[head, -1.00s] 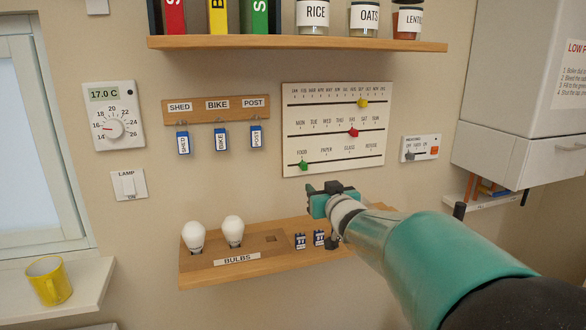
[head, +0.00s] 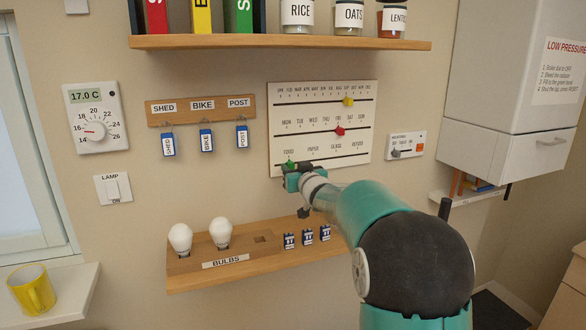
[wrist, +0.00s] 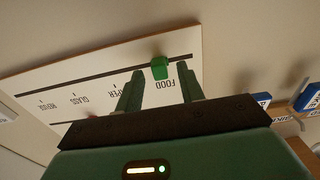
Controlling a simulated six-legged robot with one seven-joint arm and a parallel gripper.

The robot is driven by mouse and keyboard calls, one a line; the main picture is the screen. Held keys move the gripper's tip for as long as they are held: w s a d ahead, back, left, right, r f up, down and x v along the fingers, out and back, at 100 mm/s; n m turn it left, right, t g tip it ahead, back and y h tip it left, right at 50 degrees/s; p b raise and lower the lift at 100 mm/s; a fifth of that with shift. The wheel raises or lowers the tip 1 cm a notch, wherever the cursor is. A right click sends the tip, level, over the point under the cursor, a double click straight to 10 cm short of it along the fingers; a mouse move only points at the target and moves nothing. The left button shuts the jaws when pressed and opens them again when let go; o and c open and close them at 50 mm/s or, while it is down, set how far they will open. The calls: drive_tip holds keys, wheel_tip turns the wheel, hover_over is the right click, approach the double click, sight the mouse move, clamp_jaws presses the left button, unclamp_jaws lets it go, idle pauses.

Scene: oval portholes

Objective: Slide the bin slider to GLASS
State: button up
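The bin slider is a green knob (head: 291,164) on the lowest slot of the white calendar board (head: 322,100). It stands at FOOD, the left end of a row that continues with PAPER, GLASS and REFUSE. In the wrist view the green knob (wrist: 160,68) appears between the fingertips, with the labels upside down. My gripper (head: 303,170) is at the board's lower left edge, close to the knob. Its two fingers (wrist: 160,77) are apart, one on each side of the knob; I cannot tell whether they touch it. GLASS (head: 336,149) is visible to the right.
Yellow (head: 348,101) and red (head: 339,131) knobs sit on the slots above. A wooden shelf with bulbs (head: 220,233) is below my gripper. A key rack (head: 200,108) hangs to the left, and a small switch panel (head: 406,145) is at the right.

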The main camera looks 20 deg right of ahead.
sight(336, 157)
drive_tip(key=shift+w, duration=0.65)
clamp_jaws()
drive_tip(key=d, duration=1.6)
drive_tip(key=shift+s, duration=0.1)
